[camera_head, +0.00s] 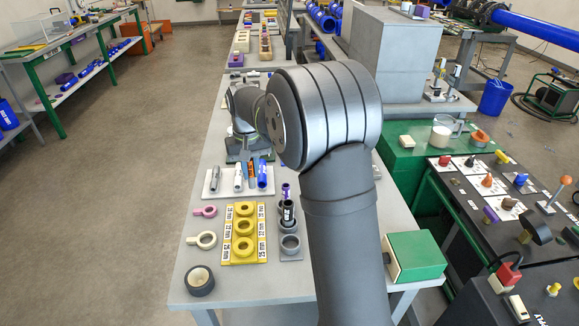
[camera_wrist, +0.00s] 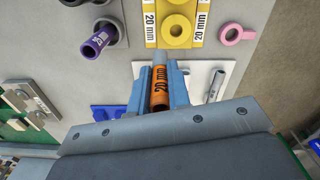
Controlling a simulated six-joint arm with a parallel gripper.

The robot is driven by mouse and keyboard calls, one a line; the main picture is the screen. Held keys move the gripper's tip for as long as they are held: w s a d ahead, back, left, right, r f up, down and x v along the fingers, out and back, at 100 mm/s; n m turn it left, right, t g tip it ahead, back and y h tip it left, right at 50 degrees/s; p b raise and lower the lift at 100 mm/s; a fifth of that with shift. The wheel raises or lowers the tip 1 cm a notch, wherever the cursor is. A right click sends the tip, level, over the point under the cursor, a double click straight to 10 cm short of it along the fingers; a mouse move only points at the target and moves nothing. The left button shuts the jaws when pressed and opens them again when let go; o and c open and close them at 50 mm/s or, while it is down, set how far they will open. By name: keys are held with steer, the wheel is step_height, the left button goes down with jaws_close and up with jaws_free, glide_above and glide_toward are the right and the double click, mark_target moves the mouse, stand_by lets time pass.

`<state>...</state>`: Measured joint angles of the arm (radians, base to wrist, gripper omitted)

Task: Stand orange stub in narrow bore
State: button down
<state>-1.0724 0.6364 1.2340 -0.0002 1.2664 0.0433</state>
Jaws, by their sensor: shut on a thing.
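The orange stub (camera_wrist: 159,97), marked 20 mm, is between the blue fingers of my gripper (camera_wrist: 160,72), which is shut on it. In the head view the orange stub (camera_head: 251,176) shows over the white rack (camera_head: 212,194), below my gripper (camera_head: 248,160). I cannot tell whether its foot still touches the rack. The yellow block (camera_head: 233,257) has several bores in a row and stands in front of the rack. Its narrow bore (camera_head: 245,207), labelled 20 mm in the wrist view (camera_wrist: 176,27), is at the end nearest the rack and looks empty.
Silver tubes (camera_head: 215,180) and a blue tube (camera_head: 262,176) stand at the rack. Pink (camera_head: 208,211) and cream (camera_head: 206,240) rings lie left; a tape roll (camera_head: 199,280) lies in front.

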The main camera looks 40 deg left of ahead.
steer(key=s, duration=0.1)
steer(key=s+a, duration=0.1)
steer(key=s, duration=0.1)
steer(key=shift+a+r, duration=0.1)
steer(key=shift+r, duration=0.05)
steer(key=shift+f, duration=2.8)
steer(key=shift+f, duration=1.65)
steer(key=c, duration=1.3)
jaws_free()
